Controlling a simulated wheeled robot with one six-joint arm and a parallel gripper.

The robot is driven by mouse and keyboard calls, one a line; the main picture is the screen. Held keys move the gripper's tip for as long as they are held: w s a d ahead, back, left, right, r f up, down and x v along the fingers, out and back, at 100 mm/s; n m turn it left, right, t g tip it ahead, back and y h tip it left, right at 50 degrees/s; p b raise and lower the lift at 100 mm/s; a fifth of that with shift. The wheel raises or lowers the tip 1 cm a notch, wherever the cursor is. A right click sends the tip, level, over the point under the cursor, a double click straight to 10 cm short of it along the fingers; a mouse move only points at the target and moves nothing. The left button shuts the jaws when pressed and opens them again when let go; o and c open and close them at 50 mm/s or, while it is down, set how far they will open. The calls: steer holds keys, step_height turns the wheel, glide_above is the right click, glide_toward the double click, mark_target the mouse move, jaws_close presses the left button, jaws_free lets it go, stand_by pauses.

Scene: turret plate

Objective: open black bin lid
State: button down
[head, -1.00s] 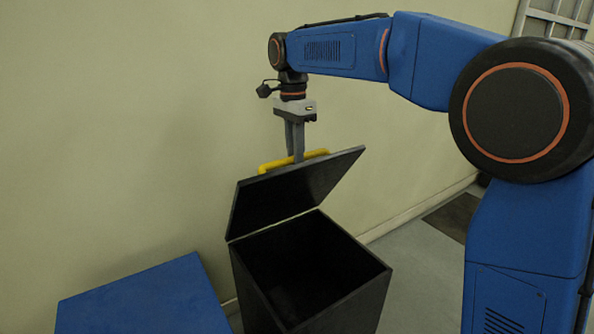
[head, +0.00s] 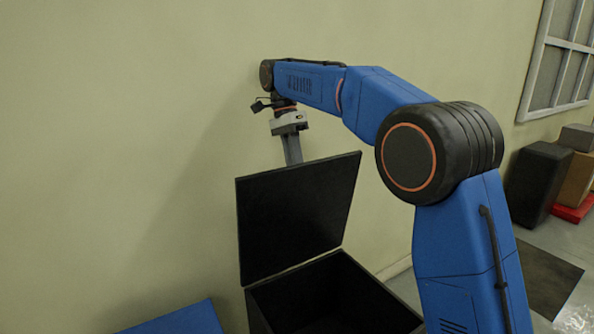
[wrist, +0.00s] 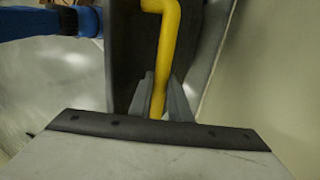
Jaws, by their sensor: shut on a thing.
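The black bin (head: 335,295) stands below my arm, and its inside shows dark from above. Its black lid (head: 295,215) is hinged up, tilted steeply open towards the wall. My gripper (head: 294,160) is behind the lid's upper edge, with its fingertips hidden there in the head view. In the wrist view my gripper (wrist: 160,100) has its two grey fingers on either side of the yellow handle (wrist: 166,40) and is shut on it. The handle is hidden behind the lid in the head view.
A blue box top (head: 180,318) is left of the bin. The pale wall (head: 120,130) is close behind the lid. At the right are a dark mat (head: 548,285), a dark box (head: 538,183), a brown box (head: 578,180) and a window (head: 565,60).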

steer(key=shift+w+a+f, duration=0.1)
steer(key=shift+f, duration=0.1)
steer(key=c, duration=1.6)
jaws_free()
steer(key=shift+c, duration=0.2)
steer(key=shift+r, duration=0.1)
